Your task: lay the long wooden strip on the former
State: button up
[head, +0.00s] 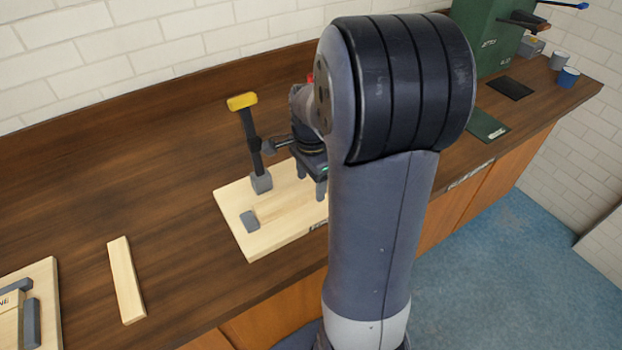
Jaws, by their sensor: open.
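A long pale wooden strip (126,280) lies flat on the brown bench, left of the middle board. A pale wooden board (235,207) lies on the bench in the middle, with a grey block (250,221) and an upright dark clamp with a yellow handle (243,101) on it. My gripper (311,180) is open above the board's right part, fingers pointing down, well away from the loose strip. My arm hides the board's right end. I cannot tell for sure which board is the former.
A second pale board (48,305) with grey blocks and a wooden piece is cut off at the left edge. At the far right of the bench (80,215) stand a green machine (489,38), dark mats and cups (567,77). The bench's left back is clear.

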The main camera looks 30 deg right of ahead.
jog(key=shift+r, duration=0.1)
notch_tip(320, 180, up, 11)
jog(key=shift+f, duration=0.2)
dwell(0.4)
notch_tip(320, 180, down, 11)
jog(key=shift+r, duration=0.35)
dwell(0.4)
